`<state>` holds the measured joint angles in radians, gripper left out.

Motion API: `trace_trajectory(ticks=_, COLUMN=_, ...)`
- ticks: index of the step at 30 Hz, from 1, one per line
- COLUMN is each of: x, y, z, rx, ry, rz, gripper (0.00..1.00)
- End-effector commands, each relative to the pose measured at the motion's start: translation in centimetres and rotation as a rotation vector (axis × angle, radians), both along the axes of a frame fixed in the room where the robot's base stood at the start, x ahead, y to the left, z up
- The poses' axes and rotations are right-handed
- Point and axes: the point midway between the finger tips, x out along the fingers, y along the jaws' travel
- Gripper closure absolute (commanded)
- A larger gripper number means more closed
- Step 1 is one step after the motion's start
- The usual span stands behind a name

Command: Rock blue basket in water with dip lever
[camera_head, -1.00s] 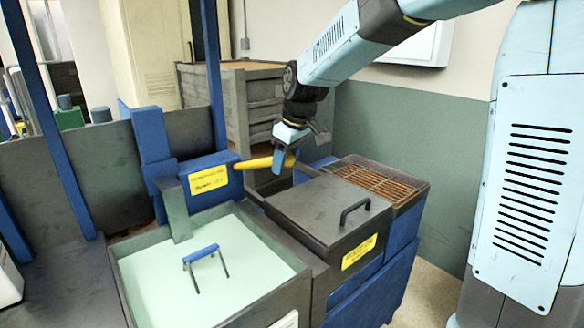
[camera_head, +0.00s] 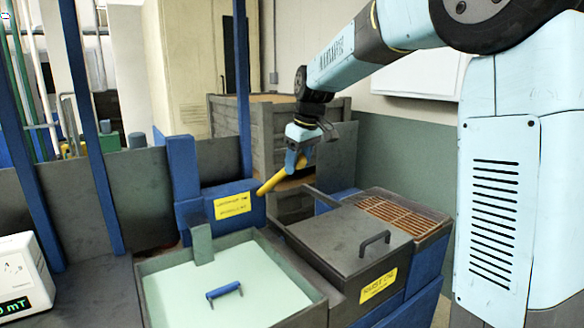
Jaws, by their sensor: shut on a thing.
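The yellow dip lever (camera_head: 270,184) sticks out from the blue box with a yellow label (camera_head: 232,206) behind the water tank and slants up to the right. My gripper (camera_head: 292,167) is shut on the lever's upper end. The blue basket handle (camera_head: 224,291) shows low over the pale green water (camera_head: 215,272) in the tank. The basket's body is hidden under the water. A grey hanger plate (camera_head: 202,245) reaches down at the tank's back edge.
A dark lidded bin (camera_head: 345,240) with a black handle and a yellow label stands right of the tank. A rusty orange grate (camera_head: 400,212) lies behind it. A white meter (camera_head: 25,277) stands at the left. A grey wooden crate (camera_head: 275,130) is at the back.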

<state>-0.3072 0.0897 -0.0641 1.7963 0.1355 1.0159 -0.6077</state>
Motion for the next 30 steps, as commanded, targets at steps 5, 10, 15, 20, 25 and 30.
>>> trace_trajectory(ticks=5, x=0.4, y=0.5, z=0.7, rx=0.009, ry=-0.022, rz=0.002, gripper=1.00)
trace_trajectory(ticks=10, x=0.3, y=0.4, z=0.7, rx=0.009, ry=-0.021, rz=0.001, gripper=0.38)
trace_trajectory(ticks=15, x=0.3, y=0.1, z=0.6, rx=0.007, ry=-0.016, rz=-0.001, gripper=0.26)
trace_trajectory(ticks=20, x=0.3, y=0.0, z=0.5, rx=0.006, ry=-0.014, rz=-0.003, gripper=0.26)
trace_trajectory(ticks=25, x=0.1, y=-0.2, z=1.2, rx=0.005, ry=-0.015, rz=-0.004, gripper=0.26)
trace_trajectory(ticks=30, x=-0.4, y=-0.7, z=3.6, rx=0.005, ry=-0.016, rz=-0.005, gripper=0.26)
